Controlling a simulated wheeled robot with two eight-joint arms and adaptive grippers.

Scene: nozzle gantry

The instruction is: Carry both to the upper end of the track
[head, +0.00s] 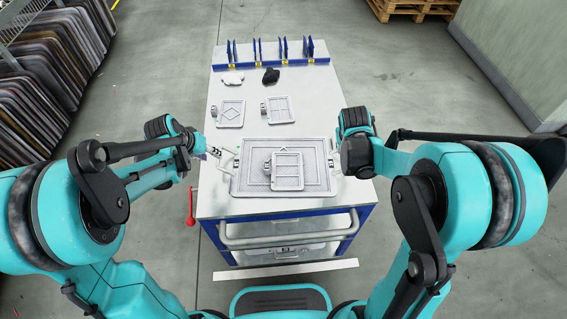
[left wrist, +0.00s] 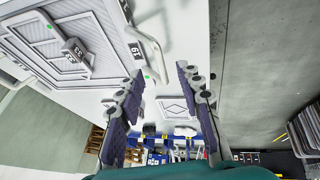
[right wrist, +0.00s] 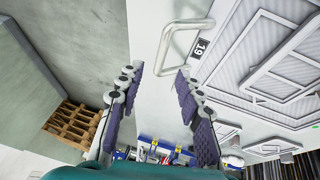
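A large grey framed tray (head: 318,189) lies flat near the front of the table. A smaller grey framed plate (head: 288,178) with a tag lies on it. The tray has a bar handle on each short side. In the left wrist view one handle (left wrist: 150,52) is just beyond the fingers of my open, empty left gripper (left wrist: 159,84). In the right wrist view the other handle (right wrist: 184,40) is ahead of my open, empty right gripper (right wrist: 156,84), nearer its right finger. A "19" label shows by each handle. My right fingertips are hidden in the head view. I cannot identify a track.
On the table (head: 330,92) behind the tray lie a plate with a diamond (head: 230,113), another framed plate (head: 278,110), a white lump (head: 232,78) and a black lump (head: 270,76). A blue rack (head: 275,62) with upright dividers lines the far edge. A shelf of panels stands left.

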